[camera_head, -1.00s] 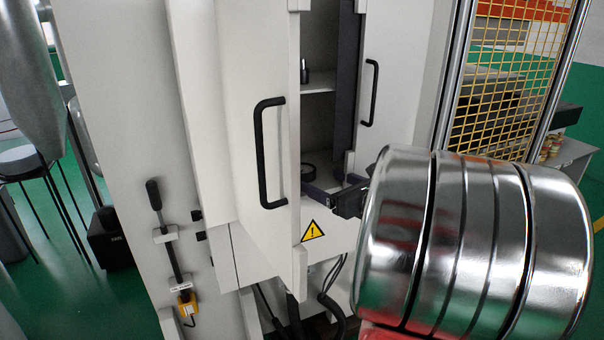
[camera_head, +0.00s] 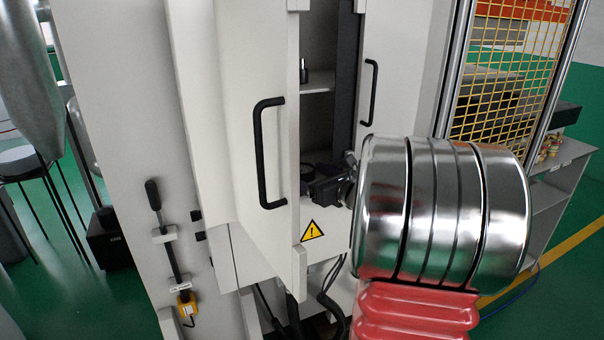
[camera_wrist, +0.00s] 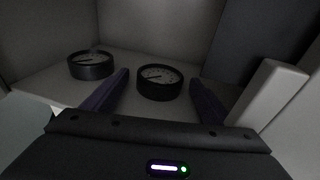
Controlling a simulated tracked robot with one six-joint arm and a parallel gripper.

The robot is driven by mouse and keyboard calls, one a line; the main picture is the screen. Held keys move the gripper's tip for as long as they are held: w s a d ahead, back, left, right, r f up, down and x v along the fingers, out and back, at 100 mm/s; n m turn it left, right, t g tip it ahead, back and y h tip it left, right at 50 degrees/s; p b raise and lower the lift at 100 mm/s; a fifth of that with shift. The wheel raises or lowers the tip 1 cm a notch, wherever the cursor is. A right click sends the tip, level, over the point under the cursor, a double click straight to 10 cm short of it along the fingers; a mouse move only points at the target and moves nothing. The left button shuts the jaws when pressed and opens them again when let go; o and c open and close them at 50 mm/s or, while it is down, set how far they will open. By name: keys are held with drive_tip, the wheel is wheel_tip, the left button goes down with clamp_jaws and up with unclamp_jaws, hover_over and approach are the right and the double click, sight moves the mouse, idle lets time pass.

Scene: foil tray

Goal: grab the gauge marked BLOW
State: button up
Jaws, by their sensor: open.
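Two round black gauges with dark dials sit on a pale shelf inside the cabinet. In the wrist view one gauge (camera_wrist: 158,83) lies between my two open fingers, a little ahead, with a gap on each side. The other gauge (camera_wrist: 91,66) stands to the left, outside the left finger. The dial markings are too small and dim to read, so I cannot tell which is marked BLOW. My gripper (camera_wrist: 158,86) is open and empty. In the head view my gripper (camera_head: 322,180) reaches into the cabinet opening, and a dark gauge rim (camera_head: 307,172) shows partly beside it.
The cabinet door (camera_head: 262,60) with a black handle (camera_head: 262,150) stands left of the opening. A second handled door (camera_head: 400,60) is at the right. In the wrist view a pale block-like edge (camera_wrist: 270,90) is close to the right finger.

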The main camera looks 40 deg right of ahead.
drive_tip(key=shift+w+f, duration=0.1)
drive_tip(key=shift+w, duration=0.35)
drive_tip(key=c, duration=1.2)
